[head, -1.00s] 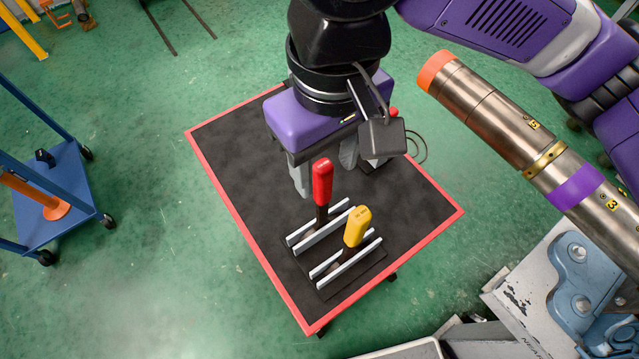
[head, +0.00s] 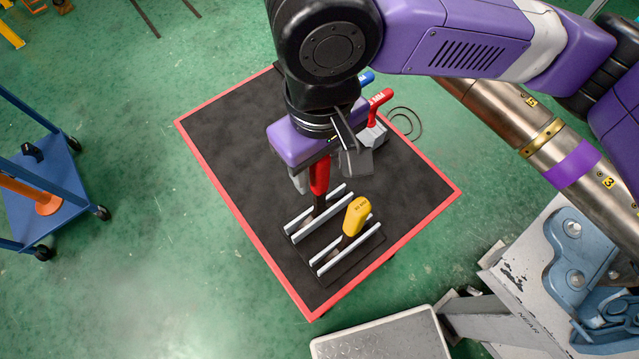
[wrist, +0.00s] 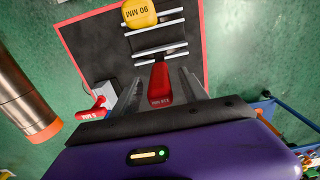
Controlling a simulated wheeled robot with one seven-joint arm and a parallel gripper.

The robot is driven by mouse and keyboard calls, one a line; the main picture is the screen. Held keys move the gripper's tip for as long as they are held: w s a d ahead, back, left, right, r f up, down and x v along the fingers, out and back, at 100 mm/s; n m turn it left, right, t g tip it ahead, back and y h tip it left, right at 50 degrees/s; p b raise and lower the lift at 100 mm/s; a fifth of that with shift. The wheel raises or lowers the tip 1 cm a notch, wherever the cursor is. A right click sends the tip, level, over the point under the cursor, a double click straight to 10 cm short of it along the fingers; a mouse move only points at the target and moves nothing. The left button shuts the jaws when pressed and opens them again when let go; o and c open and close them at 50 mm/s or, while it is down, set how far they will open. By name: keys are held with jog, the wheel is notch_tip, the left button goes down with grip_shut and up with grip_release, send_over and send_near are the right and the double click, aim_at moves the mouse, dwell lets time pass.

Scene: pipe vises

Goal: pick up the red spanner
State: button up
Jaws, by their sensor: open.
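The red spanner (head: 319,178) stands upright in a slotted rack (head: 318,226) on the black table top, its red handle up. In the wrist view its handle (wrist: 160,84) lies between my two fingers. My gripper (head: 309,181) is open, with one finger on either side of the handle; a gap shows on each side in the wrist view (wrist: 159,80). In the head view my wrist hides the handle's top and one finger. A yellow-handled tool (head: 355,217) stands in the same rack, nearer the front.
The black table (head: 225,125) has a red rim and is mostly bare left of the rack. Behind my gripper stand a grey block (head: 372,134) with a red handle (head: 379,98) and a blue handle (head: 366,78). A large metal pipe (head: 520,120) lies to the right.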

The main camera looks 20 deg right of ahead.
grip_shut()
dwell(1.4)
